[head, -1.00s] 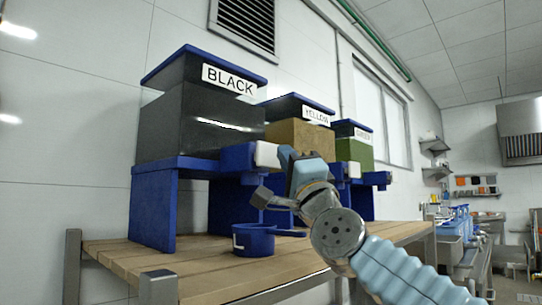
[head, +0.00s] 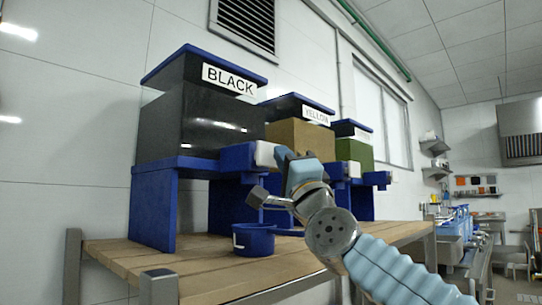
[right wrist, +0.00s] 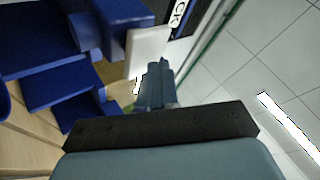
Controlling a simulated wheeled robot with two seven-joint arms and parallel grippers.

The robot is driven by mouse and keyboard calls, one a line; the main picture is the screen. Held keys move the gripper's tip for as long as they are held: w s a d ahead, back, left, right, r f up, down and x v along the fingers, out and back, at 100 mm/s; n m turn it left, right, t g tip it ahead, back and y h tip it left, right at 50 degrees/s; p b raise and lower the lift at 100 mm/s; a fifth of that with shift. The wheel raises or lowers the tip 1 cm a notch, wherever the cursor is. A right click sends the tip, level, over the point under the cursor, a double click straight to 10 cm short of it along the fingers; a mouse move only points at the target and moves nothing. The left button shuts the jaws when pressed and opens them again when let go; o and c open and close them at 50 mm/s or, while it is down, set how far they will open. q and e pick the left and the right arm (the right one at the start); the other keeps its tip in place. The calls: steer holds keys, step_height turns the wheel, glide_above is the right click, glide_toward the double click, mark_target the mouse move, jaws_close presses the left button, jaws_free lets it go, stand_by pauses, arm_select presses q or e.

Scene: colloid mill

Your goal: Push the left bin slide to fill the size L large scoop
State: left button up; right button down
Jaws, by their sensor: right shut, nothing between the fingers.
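The left bin, labelled BLACK (head: 205,115), stands on a blue stand (head: 155,205) and holds dark contents. Its slide is a blue block (head: 237,157) with a white end (head: 264,154) at the bin's lower right; the white end also shows in the right wrist view (right wrist: 147,50). My right gripper (head: 284,157) is shut and empty, with its fingertips at or very near the white end; I cannot tell if they touch. The blue scoop (head: 254,240) sits upright on the table below the slide, its handle pointing right. Its inside is hidden. My left gripper is out of view.
The YELLOW bin (head: 292,135) and a green-filled bin (head: 355,152) stand farther right, with similar slides. The wooden table (head: 140,262) is bare at its front left. A sink counter and shelves lie in the right background.

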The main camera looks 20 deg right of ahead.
steer(key=shift+w+a, duration=0.2)
steer(key=shift+w, duration=0.25)
steer(key=shift+w+a, duration=0.2)
steer(key=shift+w, duration=0.25)
stand_by(1.1)
stand_by(0.3)
steer(key=shift+s+d, duration=0.25)
steer(key=shift+s, duration=0.4)
steer(key=shift+s+d, duration=0.25)
steer(key=shift+s, duration=0.35)
steer(key=shift+s+d+b, duration=0.15)
steer(key=shift+s+d, duration=0.2)
steer(key=shift+s, duration=0.45)
steer(key=shift+s+d+b, duration=0.2)
steer(key=shift+s+d, duration=0.1)
steer(key=shift+s, duration=0.45)
steer(key=shift+s+d+b, duration=0.15)
steer(key=shift+s+d, duration=0.2)
steer(key=shift+s, duration=0.45)
stand_by(0.4)
